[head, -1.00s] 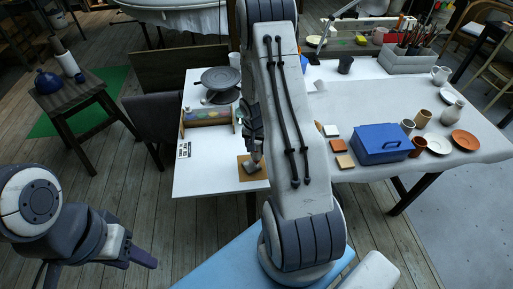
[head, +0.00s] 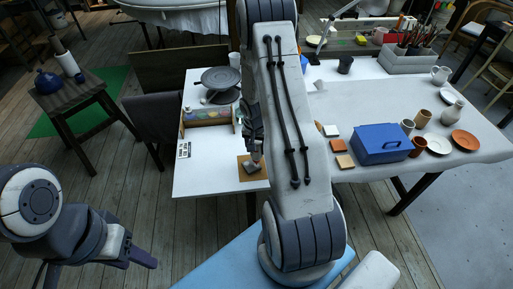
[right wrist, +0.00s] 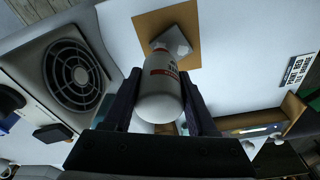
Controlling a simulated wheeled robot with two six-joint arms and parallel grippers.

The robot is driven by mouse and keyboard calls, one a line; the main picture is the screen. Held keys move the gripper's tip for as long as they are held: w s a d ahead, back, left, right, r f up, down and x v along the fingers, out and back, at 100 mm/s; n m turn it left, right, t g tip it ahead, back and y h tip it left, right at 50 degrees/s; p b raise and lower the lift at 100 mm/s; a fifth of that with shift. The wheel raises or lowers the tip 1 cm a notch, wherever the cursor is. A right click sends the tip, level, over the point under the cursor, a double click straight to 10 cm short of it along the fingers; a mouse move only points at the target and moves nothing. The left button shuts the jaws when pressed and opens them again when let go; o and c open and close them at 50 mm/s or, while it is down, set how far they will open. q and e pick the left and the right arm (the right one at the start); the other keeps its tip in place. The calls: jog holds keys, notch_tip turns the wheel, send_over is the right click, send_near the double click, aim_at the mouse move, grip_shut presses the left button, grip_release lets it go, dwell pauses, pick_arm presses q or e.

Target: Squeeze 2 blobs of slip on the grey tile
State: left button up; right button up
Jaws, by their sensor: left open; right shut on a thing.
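My right gripper (right wrist: 160,84) is shut on a white bottle (right wrist: 160,98) with red and dark lettering. In the right wrist view the bottle's far end reaches over the pale grey tile (right wrist: 180,43), which lies on a brown board (right wrist: 152,25); I cannot tell whether they touch. In the head view my right gripper (head: 256,151) is above the brown board (head: 262,174) near the table's front edge, and my arm partly hides the area. I cannot make out any slip on the tile. My left gripper (head: 140,260) is open and empty, low at the left, away from the table.
Right of my arm are small tiles (head: 345,161), a blue box (head: 382,143) and pots. The table's left front is clear.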

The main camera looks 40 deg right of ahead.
jog(key=shift+r+p, duration=1.5)
jog(key=shift+r, duration=0.5)
